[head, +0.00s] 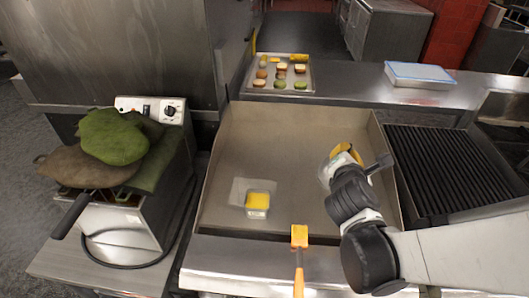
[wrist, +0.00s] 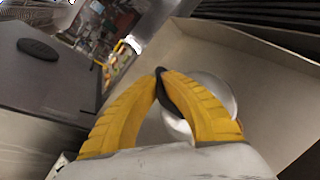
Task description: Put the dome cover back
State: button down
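The dome cover (wrist: 217,88) is a pale, shiny rounded shape at the fingers in the wrist view, partly hidden behind the right finger. In the head view only a pale edge of it (head: 326,172) shows beside my gripper (head: 345,152). In the wrist view the yellow fingers of my gripper (wrist: 161,75) come together at the tips, with a dark piece between them that looks like the cover's handle. My gripper is over the right part of the flat griddle (head: 290,130). The underside of the cover is hidden.
An orange-handled tool (head: 299,262) lies at the front edge. A ribbed grill (head: 445,165) is right, a fryer (head: 130,222) under leaf-like pieces left. A food tray (head: 252,86) and blue-white box (head: 420,74) stand behind.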

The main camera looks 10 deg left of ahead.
jog(key=s+a+r+n+y, duration=0.15)
jog(key=a+n+y, duration=0.3)
jog(key=a, duration=1.05)
jog(key=w+a+f+y+b, duration=0.1)
jog(key=w+a+f+b, duration=0.5)
jog(key=a+f, duration=0.3)
jog(key=shift+w+f, duration=0.75)
jog(key=shift+f, duration=0.1)
jog(key=shift+a, duration=0.1)
jog(key=shift+f+b, duration=0.1)
jog(key=shift+b, duration=0.25)
jog(key=c, duration=1.6)
grip_release()
